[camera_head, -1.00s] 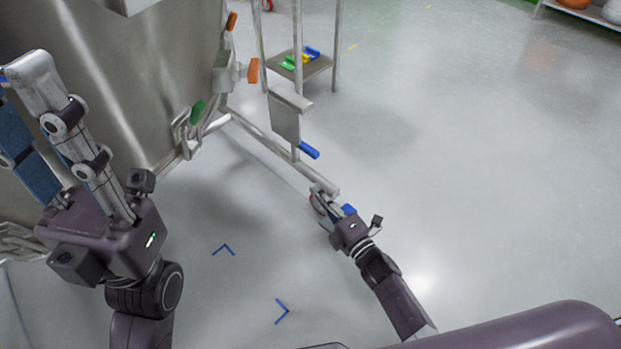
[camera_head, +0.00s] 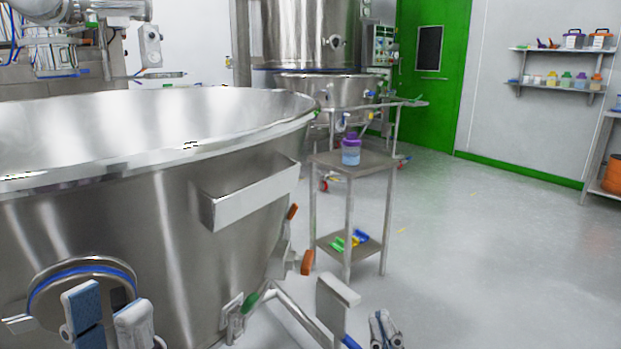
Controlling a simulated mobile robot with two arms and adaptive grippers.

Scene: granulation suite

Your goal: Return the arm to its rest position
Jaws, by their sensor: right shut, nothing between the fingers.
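My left gripper (camera_head: 108,308) shows at the bottom left, in front of the round port of the big steel bowl. Its fingers, one with a blue pad, stand apart with nothing seen between them. My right gripper (camera_head: 382,322) shows only by its fingers at the bottom edge, over the floor to the right of the bowl. Its fingers are shut and empty. The rest of both arms is outside the view.
The big steel bowl (camera_head: 240,225) fills the left. A steel stand (camera_head: 338,158) with a purple-capped jar (camera_head: 351,148) stands beyond it. A bar frame with a blue-ended handle (camera_head: 350,342) is just left of my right gripper. Open floor (camera_head: 470,280) lies right.

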